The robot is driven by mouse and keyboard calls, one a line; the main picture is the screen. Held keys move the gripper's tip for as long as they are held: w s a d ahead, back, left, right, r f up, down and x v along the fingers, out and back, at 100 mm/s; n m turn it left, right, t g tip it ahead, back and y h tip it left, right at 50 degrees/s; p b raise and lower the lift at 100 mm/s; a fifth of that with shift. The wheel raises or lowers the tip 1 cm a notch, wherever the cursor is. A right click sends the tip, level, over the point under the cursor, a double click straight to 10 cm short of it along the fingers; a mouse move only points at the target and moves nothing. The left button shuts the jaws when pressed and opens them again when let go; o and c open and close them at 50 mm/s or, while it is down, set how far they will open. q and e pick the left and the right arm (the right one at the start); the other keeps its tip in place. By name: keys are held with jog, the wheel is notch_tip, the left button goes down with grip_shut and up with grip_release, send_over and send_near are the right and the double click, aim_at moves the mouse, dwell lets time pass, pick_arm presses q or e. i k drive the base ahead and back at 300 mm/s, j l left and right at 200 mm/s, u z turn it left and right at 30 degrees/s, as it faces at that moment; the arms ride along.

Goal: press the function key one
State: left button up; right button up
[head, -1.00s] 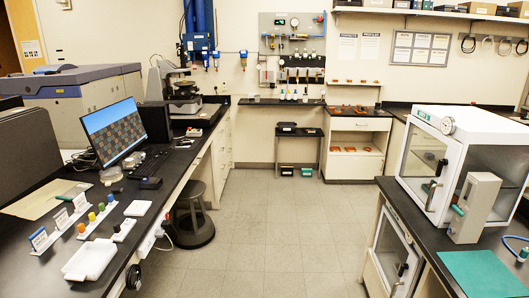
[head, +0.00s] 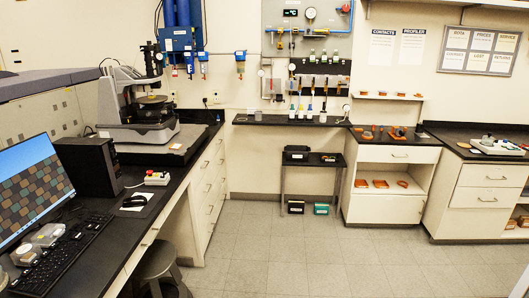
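No key marked as function key one can be made out. A black keyboard (head: 62,252) lies on the left bench in front of a monitor (head: 30,190) showing a tiled pattern; its separate keys are too small to read. A small white control box (head: 157,178) with red and other coloured buttons sits on the bench near the stylus profiler (head: 140,115). A white device (head: 497,146) with small coloured parts lies on the right counter, its details too small to tell. Neither of my grippers is in view.
A black computer box (head: 88,165) and a mouse on a pad (head: 133,203) stand on the left bench. A stool (head: 160,270) is under its edge. A low black stand (head: 312,165) is at the back wall. The grey floor (head: 300,250) in the middle is clear.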

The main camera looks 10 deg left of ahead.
aim_at(28, 270)
jog(key=i+z, duration=0.1)
jog(key=i, duration=0.5)
jog(key=i+j, duration=0.1)
jog(key=i, duration=0.5)
jog(key=i+j+z, duration=0.15)
jog(key=i, duration=0.45)
jog(key=i+j, duration=0.1)
jog(key=i, duration=0.5)
jog(key=i+j+z, duration=0.15)
jog(key=i, duration=0.45)
jog(key=u, duration=3.75)
